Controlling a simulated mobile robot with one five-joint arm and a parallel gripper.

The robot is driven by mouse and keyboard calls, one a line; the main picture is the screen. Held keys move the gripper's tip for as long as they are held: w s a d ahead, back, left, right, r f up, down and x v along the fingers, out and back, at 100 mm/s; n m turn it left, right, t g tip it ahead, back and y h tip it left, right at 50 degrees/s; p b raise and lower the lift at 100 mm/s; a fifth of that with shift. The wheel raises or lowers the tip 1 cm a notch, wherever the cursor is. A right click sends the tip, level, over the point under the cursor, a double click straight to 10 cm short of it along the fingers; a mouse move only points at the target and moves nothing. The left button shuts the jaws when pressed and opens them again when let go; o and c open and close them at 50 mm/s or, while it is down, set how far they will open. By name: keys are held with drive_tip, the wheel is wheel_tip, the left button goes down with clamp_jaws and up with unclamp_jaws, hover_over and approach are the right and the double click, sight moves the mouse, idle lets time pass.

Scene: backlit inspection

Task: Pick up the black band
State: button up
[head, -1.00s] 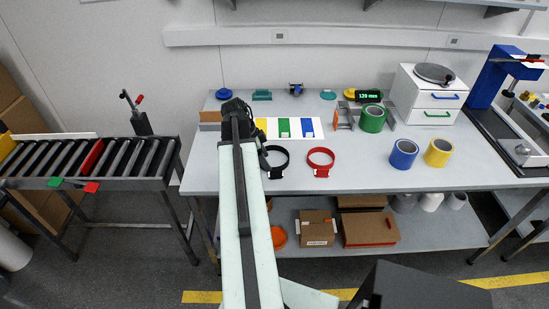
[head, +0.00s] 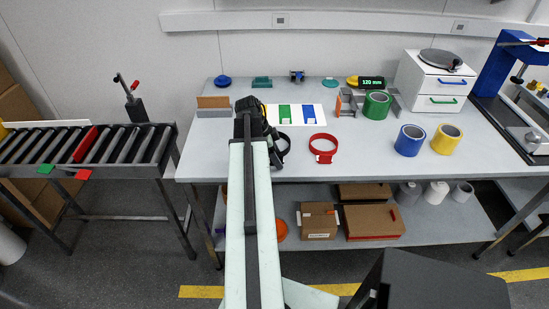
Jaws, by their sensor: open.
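The black band (head: 288,144) lies on the grey table near its front edge, in the head view. Only its right arc shows; my gripper and arm hide the rest. My gripper (head: 274,141) is over the left part of the band. It is open, with nothing seen held in it. I cannot tell how high it is above the table or whether it touches the band.
A red band (head: 323,149) lies close on the right. Behind is a white sheet with green (head: 285,113) and blue (head: 306,113) pieces. Green (head: 376,104), blue (head: 409,140) and yellow (head: 446,139) rolls stand farther right. A roller conveyor (head: 120,150) is at left.

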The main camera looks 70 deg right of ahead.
drive_tip(key=shift+r, duration=0.1)
drive_tip(key=c, duration=1.1)
drive_tip(key=shift+c, duration=0.2)
wheel_tip(320, 180, up, 10)
drive_tip(key=p, duration=1)
